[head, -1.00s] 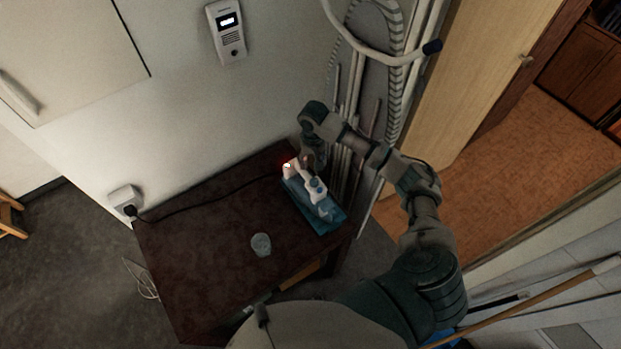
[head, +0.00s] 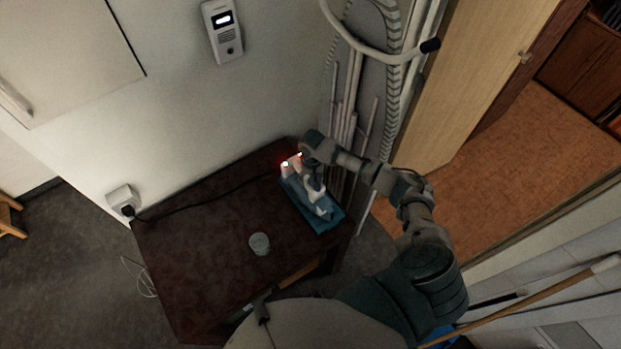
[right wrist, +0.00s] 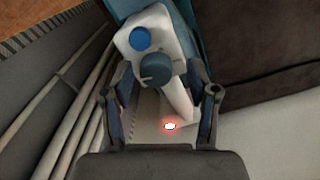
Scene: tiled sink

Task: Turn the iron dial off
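The iron (head: 319,203) is white and blue and rests on a blue base on the dark table, its cord running left to a wall socket. In the right wrist view its dark blue dial (right wrist: 156,70) sits below a brighter blue button (right wrist: 140,39), and a red light (right wrist: 170,126) glows near the handle's end. My right gripper (head: 312,180) is over the iron in the head view. In the right wrist view its two fingers (right wrist: 162,100) are spread apart on either side of the iron, with the dial just beyond the tips. My left gripper is not in view.
The dark table (head: 205,235) holds a small pale cup (head: 259,243) left of the iron. A wall socket (head: 123,200) is at the table's left. Pale pipes (head: 352,120) stand close to the right of the iron. Much of the table's left is clear.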

